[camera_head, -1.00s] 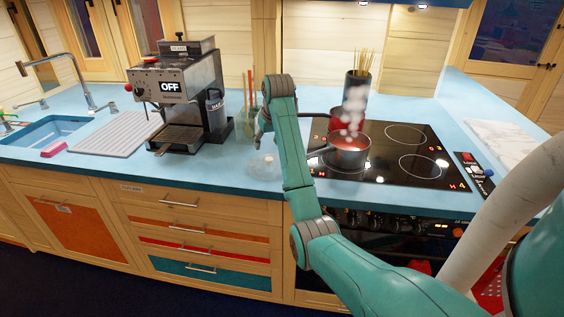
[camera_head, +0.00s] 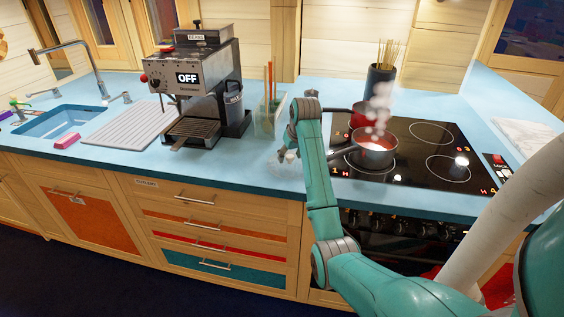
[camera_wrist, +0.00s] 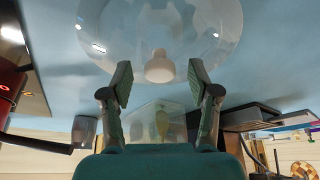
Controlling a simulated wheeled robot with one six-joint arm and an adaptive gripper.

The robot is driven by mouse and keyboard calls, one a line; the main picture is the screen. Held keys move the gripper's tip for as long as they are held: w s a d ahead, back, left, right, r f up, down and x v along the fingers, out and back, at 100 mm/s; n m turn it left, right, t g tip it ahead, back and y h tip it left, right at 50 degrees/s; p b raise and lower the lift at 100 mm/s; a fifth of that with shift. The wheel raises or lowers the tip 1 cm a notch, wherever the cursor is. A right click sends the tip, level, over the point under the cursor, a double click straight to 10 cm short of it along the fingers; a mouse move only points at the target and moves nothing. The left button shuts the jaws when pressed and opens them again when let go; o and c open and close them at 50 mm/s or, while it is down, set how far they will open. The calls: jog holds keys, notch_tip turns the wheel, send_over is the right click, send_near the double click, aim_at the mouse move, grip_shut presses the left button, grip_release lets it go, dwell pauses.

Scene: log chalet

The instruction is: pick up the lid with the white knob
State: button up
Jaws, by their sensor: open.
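The clear glass lid (camera_wrist: 215,45) with a pale, whitish round knob (camera_wrist: 160,68) lies on the blue counter. In the wrist view the knob is between and just beyond the tips of my gripper (camera_wrist: 160,82). The two fingers are open, one on each side, with a gap to the knob. In the head view the lid (camera_head: 283,170) is left of the stove, under my gripper (camera_head: 287,154). My arm hides part of it, and finger contact with it cannot be made out there.
A steaming red pot (camera_head: 376,152) stands on the black stove (camera_head: 420,170), right of my arm. A coffee machine (camera_head: 195,85) and a clear container with sticks (camera_head: 268,122) stand left and behind. The counter left of the lid is free.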

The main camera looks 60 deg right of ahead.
jog(key=shift+w+d+f, duration=0.15)
jog(key=shift+f, duration=0.35)
grip_shut()
jog(key=shift+r, duration=0.1)
